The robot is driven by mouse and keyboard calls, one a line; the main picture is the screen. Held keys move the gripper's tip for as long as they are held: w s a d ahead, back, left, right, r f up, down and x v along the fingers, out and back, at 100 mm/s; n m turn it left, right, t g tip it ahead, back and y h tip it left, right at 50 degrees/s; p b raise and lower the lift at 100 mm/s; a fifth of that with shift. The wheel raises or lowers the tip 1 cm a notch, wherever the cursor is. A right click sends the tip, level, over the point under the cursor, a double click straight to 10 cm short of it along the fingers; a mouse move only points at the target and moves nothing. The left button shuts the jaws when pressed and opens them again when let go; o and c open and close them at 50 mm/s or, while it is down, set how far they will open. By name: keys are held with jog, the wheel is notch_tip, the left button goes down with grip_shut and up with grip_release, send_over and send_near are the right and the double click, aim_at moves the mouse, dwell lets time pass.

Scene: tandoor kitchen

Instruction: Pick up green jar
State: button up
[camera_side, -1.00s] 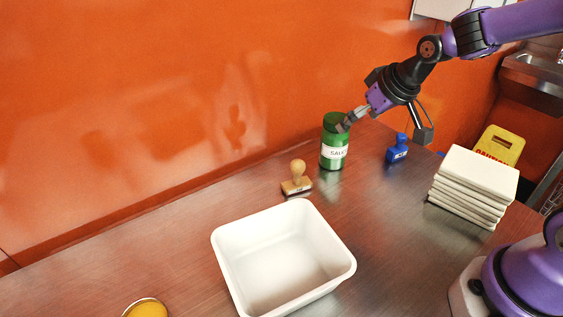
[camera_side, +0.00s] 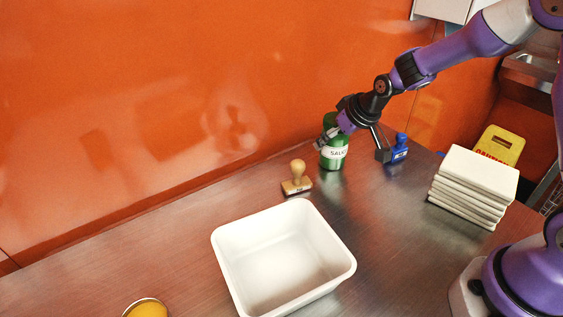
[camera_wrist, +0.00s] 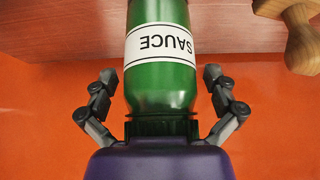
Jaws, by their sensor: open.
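The green jar (camera_side: 333,158) stands upright on the metal counter near the orange wall, with a white label reading SAUCE. In the wrist view the jar (camera_wrist: 160,85) sits between the two fingers, with a gap on each side. My gripper (camera_side: 322,139) is open at the jar's upper part in the side view, and its fingers (camera_wrist: 160,84) flank the jar in the wrist view. My gripper hides part of the jar's upper half in the side view.
A wooden-handled stamp (camera_side: 297,179) stands close left of the jar; its handle shows in the wrist view (camera_wrist: 300,35). A blue stamp (camera_side: 399,149) is to the right. A white bin (camera_side: 232,268) stands in front. Stacked white tiles (camera_side: 470,190) and a yellow sign (camera_side: 503,143) are at right.

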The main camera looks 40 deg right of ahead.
jog(key=c, duration=1.3)
